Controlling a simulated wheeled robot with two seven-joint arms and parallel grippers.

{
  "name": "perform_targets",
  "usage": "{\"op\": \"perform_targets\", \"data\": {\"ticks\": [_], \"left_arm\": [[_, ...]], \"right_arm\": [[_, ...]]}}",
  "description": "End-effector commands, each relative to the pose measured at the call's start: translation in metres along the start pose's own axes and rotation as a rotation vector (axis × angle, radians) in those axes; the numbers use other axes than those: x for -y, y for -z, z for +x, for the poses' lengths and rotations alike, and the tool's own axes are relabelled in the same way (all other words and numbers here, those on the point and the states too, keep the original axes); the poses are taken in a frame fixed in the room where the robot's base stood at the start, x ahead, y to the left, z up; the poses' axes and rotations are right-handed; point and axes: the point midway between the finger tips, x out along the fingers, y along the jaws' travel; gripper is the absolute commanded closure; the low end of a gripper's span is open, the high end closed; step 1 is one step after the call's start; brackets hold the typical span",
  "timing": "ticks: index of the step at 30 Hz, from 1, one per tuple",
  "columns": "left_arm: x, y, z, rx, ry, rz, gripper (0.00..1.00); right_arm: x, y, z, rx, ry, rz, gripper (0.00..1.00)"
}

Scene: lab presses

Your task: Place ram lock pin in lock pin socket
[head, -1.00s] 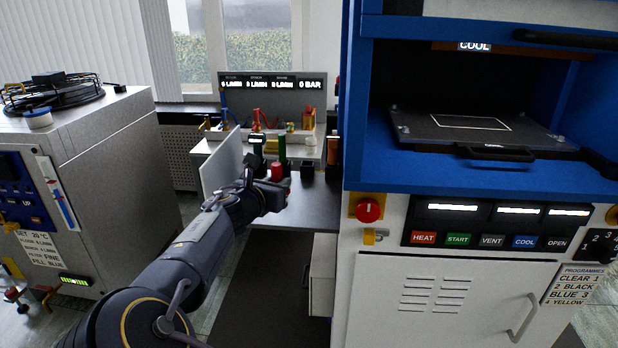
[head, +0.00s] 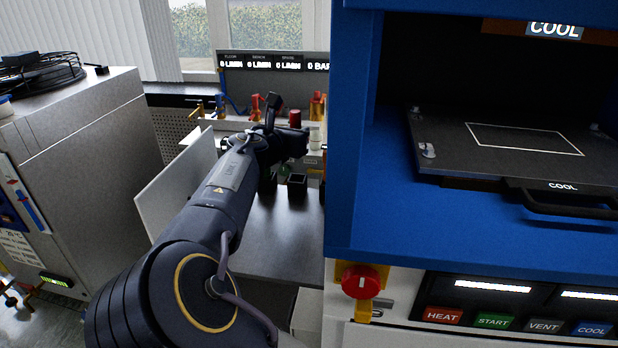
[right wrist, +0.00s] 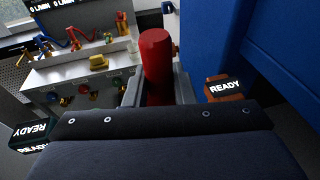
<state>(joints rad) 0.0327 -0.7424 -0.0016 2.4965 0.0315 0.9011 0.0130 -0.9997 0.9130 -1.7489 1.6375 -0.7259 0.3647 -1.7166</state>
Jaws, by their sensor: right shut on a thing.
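The ram lock pin appears to be the red cylinder (right wrist: 156,58), standing upright between the fingers of my right gripper (right wrist: 158,92), which is shut on it. Its lower part is hidden by the gripper. In the head view its red top (head: 295,118) shows above my right gripper (head: 288,138), which is over the far bench. I cannot surely identify the lock pin socket. A yellow bracket (head: 363,309) with a grey metal piece sits under a red knob (head: 361,280) on the press front. My left gripper is not in view.
The blue press (head: 350,200) stands close on the right, with a black plate (head: 470,150) inside. A bench with a dark top (head: 270,232) bears black holders (head: 297,186) below my gripper. A pale upright panel (head: 175,188) and a grey cabinet (head: 95,160) stand left.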

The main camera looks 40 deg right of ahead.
Motion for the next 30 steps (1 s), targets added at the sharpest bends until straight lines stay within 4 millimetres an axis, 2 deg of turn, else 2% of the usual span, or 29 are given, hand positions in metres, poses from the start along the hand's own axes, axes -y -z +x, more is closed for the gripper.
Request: {"op": "perform_targets", "data": {"ticks": [2,9,17,22,24,30], "left_arm": [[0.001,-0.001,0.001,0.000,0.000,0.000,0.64],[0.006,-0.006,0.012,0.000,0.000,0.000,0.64],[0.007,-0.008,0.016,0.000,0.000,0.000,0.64],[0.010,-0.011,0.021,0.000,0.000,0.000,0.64],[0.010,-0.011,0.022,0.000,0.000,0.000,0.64],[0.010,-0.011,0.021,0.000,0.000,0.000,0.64]], "right_arm": [[-0.001,0.004,0.000,0.001,0.000,-0.002,1.00],[-0.001,0.047,0.009,0.001,0.002,-0.006,1.00],[0.000,0.069,0.014,0.001,0.001,-0.002,1.00],[0.000,0.093,0.019,0.001,0.001,-0.004,1.00],[0.000,0.099,0.020,0.001,0.002,-0.003,1.00],[0.000,0.098,0.020,0.000,-0.001,0.000,1.00]]}}
